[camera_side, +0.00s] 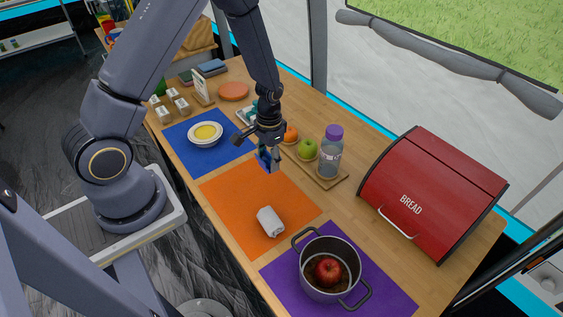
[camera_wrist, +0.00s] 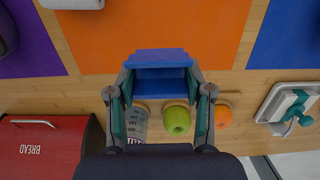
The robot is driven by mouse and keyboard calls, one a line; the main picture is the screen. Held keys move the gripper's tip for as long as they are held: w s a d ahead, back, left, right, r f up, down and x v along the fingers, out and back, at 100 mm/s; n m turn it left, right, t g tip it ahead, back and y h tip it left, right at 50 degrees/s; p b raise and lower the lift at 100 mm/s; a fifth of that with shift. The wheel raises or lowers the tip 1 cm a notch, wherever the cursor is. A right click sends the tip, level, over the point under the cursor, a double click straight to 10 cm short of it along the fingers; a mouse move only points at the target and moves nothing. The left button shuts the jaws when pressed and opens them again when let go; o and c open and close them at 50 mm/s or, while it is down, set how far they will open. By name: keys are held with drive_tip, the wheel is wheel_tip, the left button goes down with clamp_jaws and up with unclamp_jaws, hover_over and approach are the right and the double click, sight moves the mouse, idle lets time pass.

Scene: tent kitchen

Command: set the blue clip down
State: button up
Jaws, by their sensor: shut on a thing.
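The blue clip (camera_wrist: 160,72) is a blue, box-like piece held between the two fingers of my gripper (camera_wrist: 161,97) in the wrist view. In the side view my gripper (camera_side: 268,150) points down with the blue clip (camera_side: 266,160) at its tips. The clip appears to be above the table, near the far edge of the orange mat (camera_side: 232,196). My gripper is shut on it. The clip's far side is hidden in both views.
A white object (camera_side: 269,221) lies on the orange mat. A pot (camera_side: 302,264) with an apple stands on the purple mat (camera_side: 385,296). A bowl (camera_side: 205,134) is on the blue mat (camera_side: 178,134). A bottle (camera_side: 331,155), fruit and the red bread box (camera_side: 430,190) stand nearby.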

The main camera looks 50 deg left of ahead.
hover_over(283, 178)
wheel_tip(283, 178, down, 6)
drive_tip(key=shift+s+r, duration=0.1)
drive_tip(key=shift+s, duration=0.05)
drive_tip(key=shift+w+f, duration=0.15)
drive_tip(key=shift+f, duration=0.75)
drive_tip(key=shift+w+f, duration=0.1)
drive_tip(key=shift+f, duration=0.75)
drive_tip(key=shift+f, duration=0.2)
drive_tip(key=shift+f, duration=0.45)
drive_tip(key=shift+c, duration=1.4)
drive_tip(key=o, duration=1)
drive_tip(key=shift+o, duration=0.2)
